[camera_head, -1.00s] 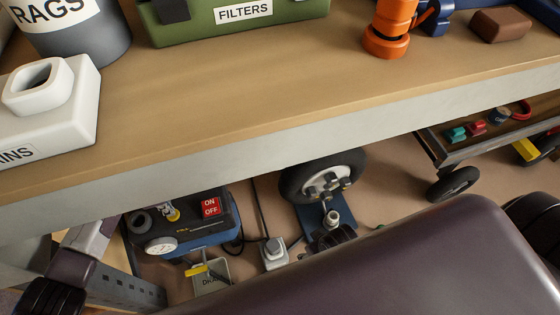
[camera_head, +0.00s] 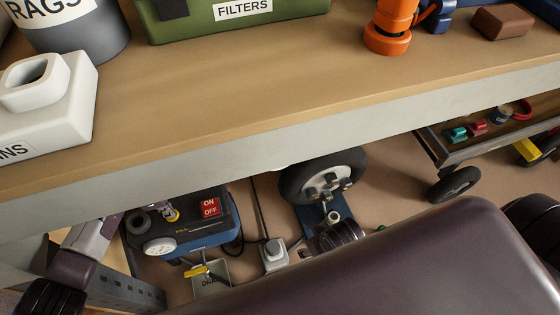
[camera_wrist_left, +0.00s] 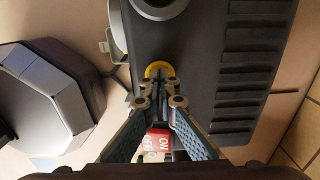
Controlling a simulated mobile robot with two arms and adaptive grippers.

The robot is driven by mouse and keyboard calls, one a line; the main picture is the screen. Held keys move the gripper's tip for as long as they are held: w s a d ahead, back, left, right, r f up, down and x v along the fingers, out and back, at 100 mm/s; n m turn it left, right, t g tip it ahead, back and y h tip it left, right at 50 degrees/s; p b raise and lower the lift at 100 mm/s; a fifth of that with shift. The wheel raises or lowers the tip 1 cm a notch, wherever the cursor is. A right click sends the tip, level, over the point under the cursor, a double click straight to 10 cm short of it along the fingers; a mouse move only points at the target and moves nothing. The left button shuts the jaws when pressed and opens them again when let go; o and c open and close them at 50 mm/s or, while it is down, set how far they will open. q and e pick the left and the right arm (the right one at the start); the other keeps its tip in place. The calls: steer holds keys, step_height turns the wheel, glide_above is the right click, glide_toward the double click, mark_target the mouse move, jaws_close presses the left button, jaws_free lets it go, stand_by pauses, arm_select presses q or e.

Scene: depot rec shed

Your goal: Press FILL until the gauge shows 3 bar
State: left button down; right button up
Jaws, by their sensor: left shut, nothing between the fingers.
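The blue and black pump unit (camera_head: 205,232) stands on the floor below the bench, with a red ON/OFF switch (camera_head: 210,207) on top. Its round white gauge (camera_head: 160,247) faces me, but the needle is too small to read. A yellow-ringed button (camera_head: 172,214) sits on top behind the gauge; no FILL label is legible. In the left wrist view, my left gripper (camera_wrist_left: 160,88) is shut and empty, its tips over the yellow ring (camera_wrist_left: 160,68); I cannot tell whether they touch. The red switch (camera_wrist_left: 158,142) shows between the fingers. My right gripper is not in view.
The bench (camera_head: 260,95) overhangs the unit and hides part of my left arm. A yellow-handled valve (camera_head: 196,271) is by a DRAIN-like label. A wheel (camera_head: 322,180) stands to the right, and a cart (camera_head: 470,150) at the far right.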

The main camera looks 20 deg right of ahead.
arm_select(q)
steer(key=shift+f, duration=0.35)
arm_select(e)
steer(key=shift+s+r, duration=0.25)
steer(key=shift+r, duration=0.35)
arm_select(q)
steer(key=shift+r, duration=0.1)
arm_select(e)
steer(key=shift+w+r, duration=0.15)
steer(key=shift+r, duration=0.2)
arm_select(q)
step_height(320, 180, up, 2)
steer(key=shift+r+p, duration=0.15)
steer(key=shift+p, duration=0.9)
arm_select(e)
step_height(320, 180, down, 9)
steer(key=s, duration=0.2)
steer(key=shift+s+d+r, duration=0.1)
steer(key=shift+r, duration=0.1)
